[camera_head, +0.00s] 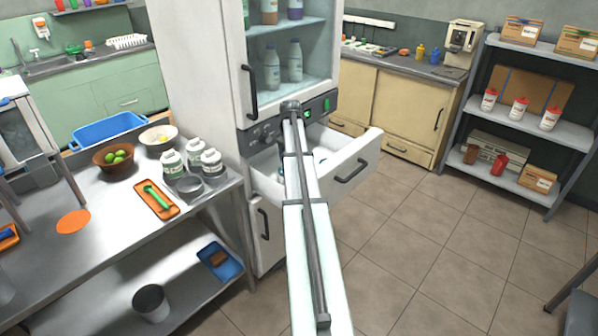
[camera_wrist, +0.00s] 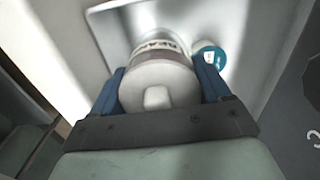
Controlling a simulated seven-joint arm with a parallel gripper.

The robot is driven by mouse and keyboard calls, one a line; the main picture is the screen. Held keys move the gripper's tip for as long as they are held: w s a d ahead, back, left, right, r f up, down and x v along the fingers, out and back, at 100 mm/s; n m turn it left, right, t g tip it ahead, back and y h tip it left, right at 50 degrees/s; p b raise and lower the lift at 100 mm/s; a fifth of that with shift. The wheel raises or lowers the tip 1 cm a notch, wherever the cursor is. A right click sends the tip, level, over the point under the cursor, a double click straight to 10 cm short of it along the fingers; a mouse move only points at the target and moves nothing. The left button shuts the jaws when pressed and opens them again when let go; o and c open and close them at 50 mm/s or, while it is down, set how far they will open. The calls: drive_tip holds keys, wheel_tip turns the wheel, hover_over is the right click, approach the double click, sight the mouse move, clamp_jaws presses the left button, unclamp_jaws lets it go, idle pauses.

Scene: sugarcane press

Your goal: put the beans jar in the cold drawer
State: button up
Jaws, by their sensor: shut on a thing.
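The beans jar (camera_wrist: 160,82) is a white-lidded jar with a pale label, partly readable as "BEAN". My gripper (camera_wrist: 161,76) is shut on it, with one blue finger on each side. The cold drawer (camera_head: 352,172) is pulled open below the glass-doored fridge. In the wrist view the jar is over or inside the pale drawer (camera_wrist: 112,30); its base is hidden, so I cannot tell whether it touches the bottom. In the head view my arm hides the gripper and the jar.
The fridge (camera_head: 290,60) holds bottles behind its glass door. A shelf rack (camera_head: 535,125) stands at right. The tiled floor (camera_head: 420,230) right of the drawer is clear.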

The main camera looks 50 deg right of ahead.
drive_tip(key=f, duration=0.2)
drive_tip(key=shift+a+f, duration=0.3)
drive_tip(key=shift+f, duration=4.9)
drive_tip(key=shift+f, duration=0.1)
drive_tip(key=o, duration=1)
drive_tip(key=shift+c, duration=0.2)
drive_tip(key=o, duration=0.4)
wheel_tip(320, 180, up, 12)
drive_tip(key=shift+r, duration=0.1)
